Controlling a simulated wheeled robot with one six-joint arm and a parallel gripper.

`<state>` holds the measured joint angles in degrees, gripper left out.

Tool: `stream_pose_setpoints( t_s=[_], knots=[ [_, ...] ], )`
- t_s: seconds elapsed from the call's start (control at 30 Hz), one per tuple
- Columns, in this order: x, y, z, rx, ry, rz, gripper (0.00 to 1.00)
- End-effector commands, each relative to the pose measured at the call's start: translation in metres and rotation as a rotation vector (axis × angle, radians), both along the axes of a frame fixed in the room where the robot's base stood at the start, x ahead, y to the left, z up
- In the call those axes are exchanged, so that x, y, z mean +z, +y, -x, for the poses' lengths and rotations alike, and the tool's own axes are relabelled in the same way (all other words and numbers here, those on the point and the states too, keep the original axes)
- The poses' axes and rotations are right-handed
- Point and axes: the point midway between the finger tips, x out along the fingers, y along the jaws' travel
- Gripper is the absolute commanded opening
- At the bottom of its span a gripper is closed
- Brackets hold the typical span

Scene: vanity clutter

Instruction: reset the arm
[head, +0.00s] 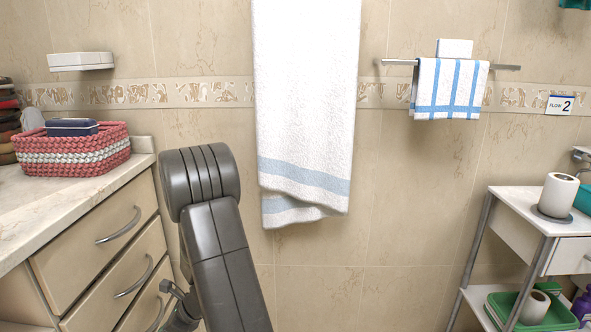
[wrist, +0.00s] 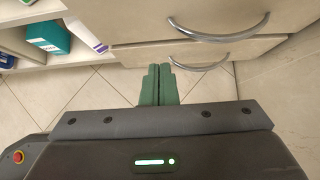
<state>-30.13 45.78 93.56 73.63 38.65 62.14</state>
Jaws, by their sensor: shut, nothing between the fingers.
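My gripper (wrist: 159,72) shows in the wrist view as two green fingers side by side, shut with nothing between them. It points toward the drawer fronts (wrist: 200,52), with floor tiles visible around it. I cannot tell its exact distance from the drawers. In the head view my dark grey arm (head: 222,250) rises from the bottom edge, folded, in front of the tiled wall and to the right of the cabinet. The gripper itself is not clearly visible there.
A drawer cabinet (head: 103,262) stands at left, with a pink-and-white basket (head: 72,155) on its counter. A white towel (head: 305,110) hangs behind my arm. A white cart (head: 520,210) stands at right. An open shelf (wrist: 35,57) holds boxes, including a teal one (wrist: 48,38).

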Motion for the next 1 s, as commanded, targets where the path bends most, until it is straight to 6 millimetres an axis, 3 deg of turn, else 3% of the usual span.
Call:
stream_pose_setpoints(
  t_s=[0.3,1.0],
  knots=[
    [-0.002,-0.064,0.001,-0.006,-0.001,0.0,0.0],
    [-0.002,-0.186,0.006,-0.005,-0.001,0.0,0.0]
  ],
)
